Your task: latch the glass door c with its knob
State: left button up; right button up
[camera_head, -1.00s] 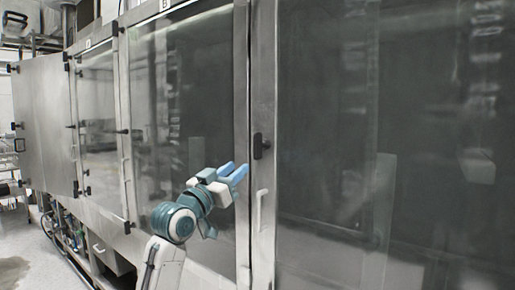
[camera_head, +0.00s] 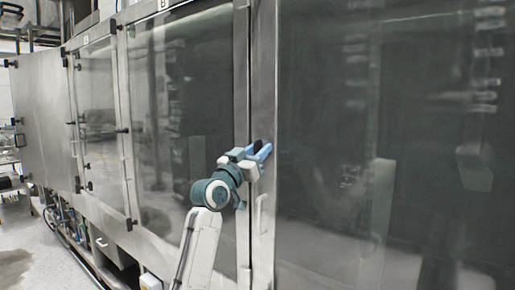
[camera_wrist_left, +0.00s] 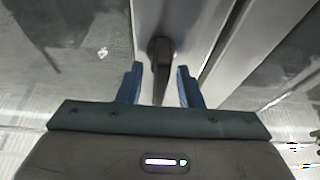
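The big glass door at the right (camera_head: 335,110), apparently glass door c, stands in its steel frame; no letter on it shows. Its black knob (camera_head: 257,145) is on the steel strip at the door's left edge, partly hidden by my gripper. My left gripper (camera_head: 262,153) is at the knob with its blue fingers open. In the left wrist view the knob (camera_wrist_left: 161,70) lies between the two fingertips (camera_wrist_left: 159,84), with a gap on each side. Its dark handle points down toward the palm. My right gripper is not in view.
A glass door marked B (camera_head: 185,90) is left of the knob. A pale handle (camera_head: 261,213) sits below the knob on the steel strip. Further left a steel door (camera_head: 44,120) stands swung out. Clear floor (camera_head: 25,240) shows at the lower left.

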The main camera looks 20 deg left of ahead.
pick_arm(q)
jog(key=shift+s, duration=0.1)
grip_shut()
jog(key=shift+f, duration=0.1)
